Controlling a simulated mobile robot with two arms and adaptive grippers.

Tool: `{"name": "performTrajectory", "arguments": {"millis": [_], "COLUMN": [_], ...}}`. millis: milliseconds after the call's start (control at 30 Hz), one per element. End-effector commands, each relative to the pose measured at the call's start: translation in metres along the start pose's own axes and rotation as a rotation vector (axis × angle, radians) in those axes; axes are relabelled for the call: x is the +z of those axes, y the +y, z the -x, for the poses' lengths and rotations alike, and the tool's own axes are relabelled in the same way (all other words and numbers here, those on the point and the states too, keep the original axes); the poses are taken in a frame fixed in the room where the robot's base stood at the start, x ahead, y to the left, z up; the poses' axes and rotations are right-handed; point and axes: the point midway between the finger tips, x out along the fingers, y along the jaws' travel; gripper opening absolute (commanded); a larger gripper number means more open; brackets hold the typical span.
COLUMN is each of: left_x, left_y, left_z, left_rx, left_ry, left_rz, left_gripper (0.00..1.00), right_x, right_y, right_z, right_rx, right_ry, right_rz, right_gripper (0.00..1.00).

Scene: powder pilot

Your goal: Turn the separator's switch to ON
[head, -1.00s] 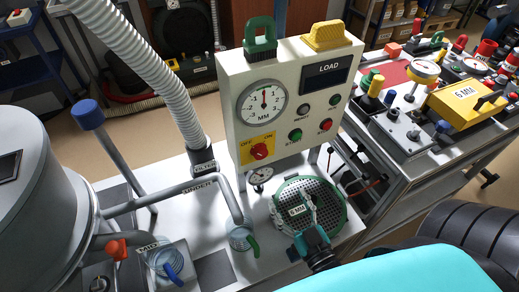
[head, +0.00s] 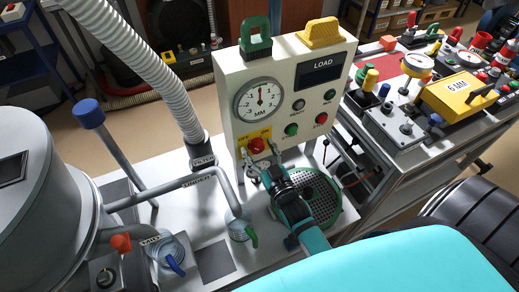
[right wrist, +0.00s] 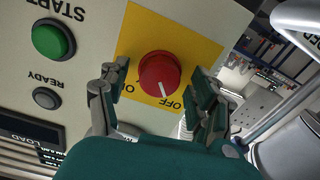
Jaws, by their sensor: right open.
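The separator's switch is a red round knob (head: 256,145) on a yellow plate (head: 242,140) marked OFF and ON, low on the front of the cream control panel (head: 226,85). In the right wrist view the knob (right wrist: 159,73) shows a white mark pointing towards the word OFF. My right gripper (head: 258,163) is open at the panel. In the right wrist view its two fingers (right wrist: 157,97) stand to either side of the knob, with gaps on both sides. Contact with the knob does not show. My left gripper is not in view.
A green START button (head: 291,129) and a red button (head: 321,118) sit right of the switch. A round mesh sieve (head: 325,195) lies beneath my right arm. The CINDER pipe (head: 185,185) and a ribbed hose (head: 150,65) stand to the left.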

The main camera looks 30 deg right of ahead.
Motion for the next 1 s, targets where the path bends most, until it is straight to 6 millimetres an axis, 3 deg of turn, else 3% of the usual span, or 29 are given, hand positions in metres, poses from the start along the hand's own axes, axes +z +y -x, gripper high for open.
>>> {"name": "performTrajectory", "arguments": {"millis": [233,633,1000], "left_x": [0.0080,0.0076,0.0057], "left_y": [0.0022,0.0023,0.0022], "left_z": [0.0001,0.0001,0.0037], "left_rx": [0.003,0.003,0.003], "left_ry": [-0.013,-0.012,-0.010], "left_rz": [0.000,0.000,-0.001], "left_gripper": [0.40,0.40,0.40], "right_x": [0.0005,0.0003,-0.0004], "right_y": [0.0002,0.0000,-0.0001], "right_z": [-0.0004,-0.0002,-0.0001], "right_rx": [0.000,0.000,-0.001], "right_ry": [-0.001,0.000,-0.001], "right_rz": [0.000,0.000,-0.059], "right_gripper": [0.63,0.11,0.09]}}
